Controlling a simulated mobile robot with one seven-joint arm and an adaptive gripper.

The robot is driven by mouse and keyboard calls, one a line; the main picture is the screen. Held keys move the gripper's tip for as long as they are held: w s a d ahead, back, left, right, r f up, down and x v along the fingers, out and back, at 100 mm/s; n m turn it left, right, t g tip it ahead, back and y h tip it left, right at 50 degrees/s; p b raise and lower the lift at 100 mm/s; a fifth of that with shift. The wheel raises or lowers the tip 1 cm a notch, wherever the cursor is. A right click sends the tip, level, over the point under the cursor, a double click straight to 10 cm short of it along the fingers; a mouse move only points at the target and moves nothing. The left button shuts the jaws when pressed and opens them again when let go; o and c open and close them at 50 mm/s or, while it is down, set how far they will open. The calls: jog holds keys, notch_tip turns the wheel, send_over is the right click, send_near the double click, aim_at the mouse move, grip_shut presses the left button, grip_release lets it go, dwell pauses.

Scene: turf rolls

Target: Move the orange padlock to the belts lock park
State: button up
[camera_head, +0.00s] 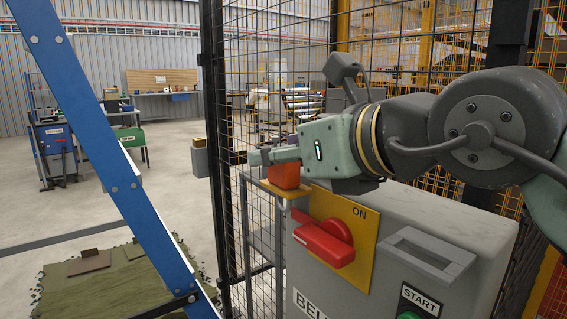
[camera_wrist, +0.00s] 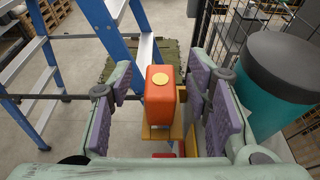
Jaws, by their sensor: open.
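The orange padlock (camera_head: 285,176) is a blocky body beside the upper left of the grey control box. The wrist view shows it upright (camera_wrist: 160,105), with a yellow disc on top. My gripper (camera_head: 262,155) is open; its purple-padded fingers (camera_wrist: 160,88) stand on either side of the padlock, with visible gaps. A small yellow ledge (camera_head: 288,192) lies directly below the padlock and also shows in the wrist view (camera_wrist: 155,133). The padlock appears to rest on it, but I cannot see the contact clearly. No label identifies the ledge as the lock park.
The grey control box (camera_head: 440,225), partly lettered "BEL", has a red switch handle (camera_head: 325,243) on a yellow "ON" plate. A mesh fence (camera_head: 275,90) stands close behind my gripper. A blue ladder (camera_head: 100,150) stands left. A teal drum (camera_wrist: 275,90) is at right.

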jog(key=shift+w+f, duration=0.1)
jog(key=shift+w, duration=0.05)
grip_shut()
dwell(0.5)
